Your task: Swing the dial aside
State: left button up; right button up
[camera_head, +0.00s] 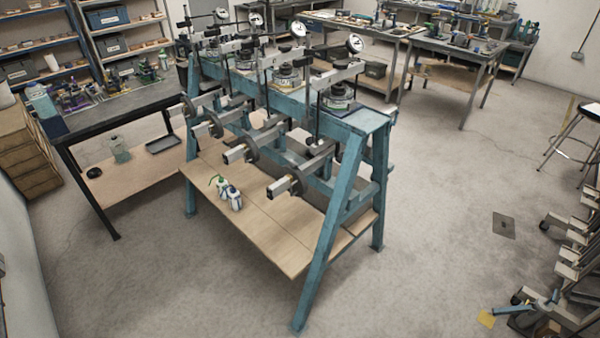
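A blue steel lever frame (347,185) stands in the middle of the room. Several round white-faced dials stand on posts along its top. The nearest dial (355,43) is at the right end, above a round cell (340,92) and beside a grey crossbar (343,73). Other dials are farther back, one in the middle (298,29) and one beyond it (255,20). Several lever arms with square ends, such as the nearest one (280,187), stick out toward the front left. Neither of my grippers is in view.
A wooden shelf (275,235) low in the frame holds two small bottles (230,194). A black-framed bench (100,108) stands at left. Racked metal parts (575,245) and a stool (575,130) line the right edge. The floor (440,230) right of the frame is mostly clear.

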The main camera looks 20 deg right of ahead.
aim_at(298, 62)
jog(key=i+j+z, duration=0.15)
jog(key=z, duration=0.25)
jog(key=i+j+z, duration=0.1)
jog(key=j+z, duration=0.3)
jog(key=i+j+z, duration=0.1)
jog(key=j+z, duration=0.15)
jog(key=z, duration=0.15)
jog(key=j+z, duration=0.55)
jog(key=j, duration=1.1)
